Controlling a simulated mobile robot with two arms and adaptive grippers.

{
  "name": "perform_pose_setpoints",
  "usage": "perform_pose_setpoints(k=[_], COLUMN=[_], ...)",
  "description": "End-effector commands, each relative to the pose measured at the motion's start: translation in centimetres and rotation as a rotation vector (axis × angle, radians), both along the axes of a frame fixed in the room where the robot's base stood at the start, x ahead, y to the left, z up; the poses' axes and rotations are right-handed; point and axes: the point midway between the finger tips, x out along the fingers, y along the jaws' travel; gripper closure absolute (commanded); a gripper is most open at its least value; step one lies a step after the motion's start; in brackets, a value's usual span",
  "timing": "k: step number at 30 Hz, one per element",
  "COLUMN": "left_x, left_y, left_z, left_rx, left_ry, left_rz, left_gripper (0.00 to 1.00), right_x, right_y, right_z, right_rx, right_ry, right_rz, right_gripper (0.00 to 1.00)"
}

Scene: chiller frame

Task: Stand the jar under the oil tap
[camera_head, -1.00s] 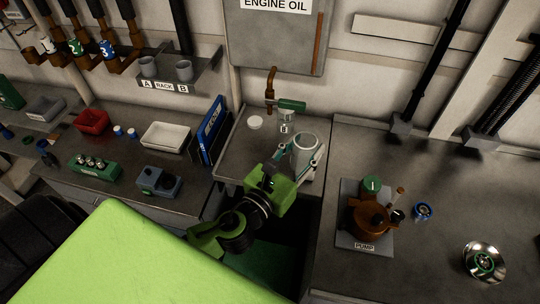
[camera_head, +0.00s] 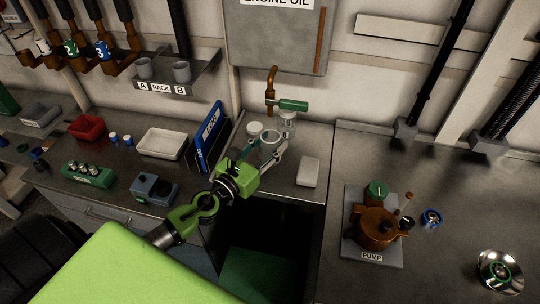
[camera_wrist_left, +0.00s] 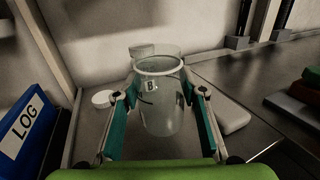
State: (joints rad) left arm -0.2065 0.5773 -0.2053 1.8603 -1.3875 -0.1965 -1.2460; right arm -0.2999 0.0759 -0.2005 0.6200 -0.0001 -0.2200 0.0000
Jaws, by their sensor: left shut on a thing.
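My left gripper (camera_head: 266,155) is shut on a clear glass jar (camera_head: 269,137), upright between the fingers. In the left wrist view the jar (camera_wrist_left: 160,115) shows its round open rim, with a finger on each side. The brown oil tap (camera_head: 271,88) with a green handle (camera_head: 293,104) hangs from the engine oil tank (camera_head: 275,40). In the head view the jar appears below and slightly in front of the spout. I cannot tell if its base touches the counter. My right gripper is out of view.
A white round lid (camera_head: 254,128) lies left of the tap, close to the held jar. A white block (camera_head: 308,171) lies to the right on the counter (camera_head: 313,140). Blue log binders (camera_head: 210,140) stand at the left. A pump (camera_head: 376,225) sits farther right.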

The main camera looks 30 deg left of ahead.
Motion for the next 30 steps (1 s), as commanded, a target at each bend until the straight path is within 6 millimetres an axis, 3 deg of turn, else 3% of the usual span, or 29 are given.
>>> perform_pose_setpoints(k=[1, 6, 20, 21, 22, 30], left_x=[0.1, 0.1, 0.0, 0.0, 0.0, 0.0], left_y=[0.2, 0.2, 0.1, 0.1, 0.1, 0.1], left_z=[-1.4, -3.2, -3.7, -3.5, -3.5, -3.5], left_rx=[-0.001, 0.000, 0.000, 0.000, 0.000, 0.000], left_ry=[0.001, 0.001, 0.000, 0.001, 0.001, 0.001], left_rz=[0.002, 0.002, 0.002, 0.001, 0.001, 0.001], left_gripper=[0.86, 0.86, 0.86, 0.51, 0.45, 0.45], right_x=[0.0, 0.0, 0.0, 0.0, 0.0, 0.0], right_y=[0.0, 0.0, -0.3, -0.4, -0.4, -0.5], right_z=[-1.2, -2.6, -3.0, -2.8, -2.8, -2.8], right_rx=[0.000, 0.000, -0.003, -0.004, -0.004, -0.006], right_ry=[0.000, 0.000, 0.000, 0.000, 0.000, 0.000], right_rz=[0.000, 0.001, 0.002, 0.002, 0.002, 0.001], right_gripper=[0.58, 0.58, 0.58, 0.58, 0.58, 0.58])
